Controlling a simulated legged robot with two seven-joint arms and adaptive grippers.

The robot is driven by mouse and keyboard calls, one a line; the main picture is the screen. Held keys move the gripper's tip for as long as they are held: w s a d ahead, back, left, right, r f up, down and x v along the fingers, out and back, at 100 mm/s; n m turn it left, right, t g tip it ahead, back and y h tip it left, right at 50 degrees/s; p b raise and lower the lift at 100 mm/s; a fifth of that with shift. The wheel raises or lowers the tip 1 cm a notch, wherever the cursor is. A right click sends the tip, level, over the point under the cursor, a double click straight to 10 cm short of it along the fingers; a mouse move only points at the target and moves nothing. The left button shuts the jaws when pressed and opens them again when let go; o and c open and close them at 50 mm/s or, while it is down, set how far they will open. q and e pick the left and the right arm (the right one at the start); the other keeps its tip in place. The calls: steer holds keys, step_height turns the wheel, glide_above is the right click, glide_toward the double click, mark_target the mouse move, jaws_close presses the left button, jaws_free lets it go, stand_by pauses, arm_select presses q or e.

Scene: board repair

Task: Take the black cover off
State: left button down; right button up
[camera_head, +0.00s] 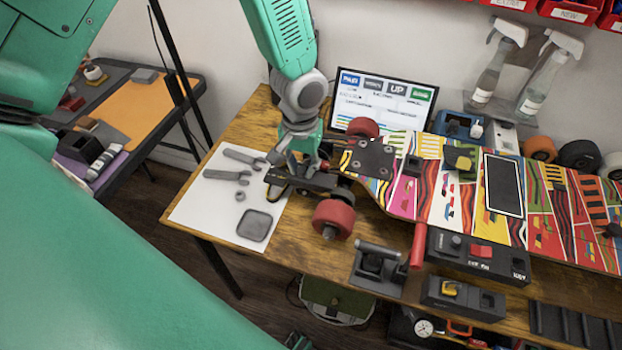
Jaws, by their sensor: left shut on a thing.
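The colourful skateboard (435,190) lies upside down on the wooden table with its red wheels up. A dark rectangular panel with a pale border (503,185) is set in its middle. A black plate (368,160) is at its left end. A separate dark rounded square piece (255,225) lies flat on the white sheet; I cannot tell which of these is the black cover. My left gripper (289,180) is low at the board's left end, shut on a dark part beside the wheel truck (318,182). Its fingers partly hide that part. My right gripper is not in view.
Two wrenches (228,175) lie on the white sheet (200,212). A screen (383,100) and spray bottles (497,62) stand behind the board. Black holders (377,265) and a control box (478,255) crowd the front edge. Spare wheels (578,155) are at the back right.

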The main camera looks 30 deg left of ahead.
arm_select(q)
steer(key=shift+d+r+p, duration=0.15)
steer(key=shift+r+p, duration=0.45)
steer(key=shift+r, duration=0.25)
steer(key=shift+a+r+p, duration=0.2)
steer(key=shift+r+p, duration=0.75)
steer(key=shift+r, duration=0.15)
steer(key=shift+d, duration=0.1)
steer(key=shift+r, duration=0.15)
step_height(320, 180, up, 7)
steer(key=p, duration=0.6)
steer(key=shift+p, duration=0.35)
steer(key=shift+f, duration=0.2)
